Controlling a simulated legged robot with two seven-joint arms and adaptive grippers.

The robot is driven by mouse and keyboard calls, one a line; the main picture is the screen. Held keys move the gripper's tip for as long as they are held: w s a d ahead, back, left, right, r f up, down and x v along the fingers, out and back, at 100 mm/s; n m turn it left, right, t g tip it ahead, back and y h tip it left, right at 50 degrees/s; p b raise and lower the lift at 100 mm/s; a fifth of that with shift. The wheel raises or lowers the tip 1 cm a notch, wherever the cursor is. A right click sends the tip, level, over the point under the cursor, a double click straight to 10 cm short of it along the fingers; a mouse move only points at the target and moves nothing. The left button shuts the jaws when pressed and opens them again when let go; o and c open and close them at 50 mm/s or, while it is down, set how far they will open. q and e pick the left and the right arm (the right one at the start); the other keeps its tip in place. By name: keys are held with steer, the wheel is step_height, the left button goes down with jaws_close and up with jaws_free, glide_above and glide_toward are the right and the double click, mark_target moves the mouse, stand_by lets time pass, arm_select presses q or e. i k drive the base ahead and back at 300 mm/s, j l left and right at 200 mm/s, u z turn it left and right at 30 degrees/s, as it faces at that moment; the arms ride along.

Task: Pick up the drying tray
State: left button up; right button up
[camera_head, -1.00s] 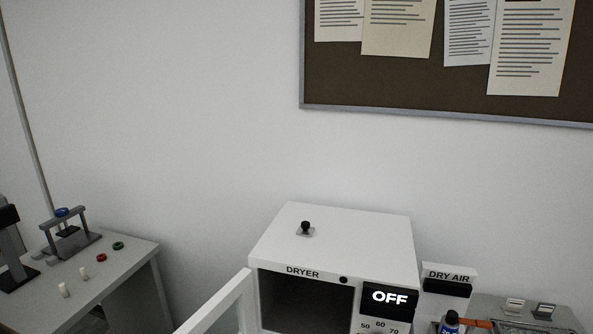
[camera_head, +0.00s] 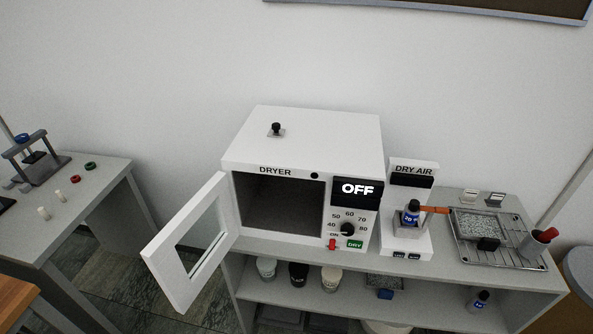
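A shallow metal tray (camera_head: 477,222) with a speckled grey-white filling and a black handle block (camera_head: 488,244) sits on a wire rack (camera_head: 508,258) at the right end of the bench top. It looks like the drying tray. A similar tray (camera_head: 383,279) with a blue block at its front lies on the shelf below, partly hidden by the bench top. The white dryer (camera_head: 310,140) reads OFF. Its door (camera_head: 190,245) stands open to the left, and the visible chamber looks empty. Neither of my grippers is in view.
A dry-air stand (camera_head: 412,175) with a blue bottle (camera_head: 410,212) and an orange-handled item stands between dryer and rack. A grey cup (camera_head: 538,243) with a red-topped item is at the rack's right. A table (camera_head: 95,205) with a small press is at left.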

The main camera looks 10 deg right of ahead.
mark_target(487, 228)
steer(key=z, duration=1.65)
steer(key=i+l, duration=1.1)
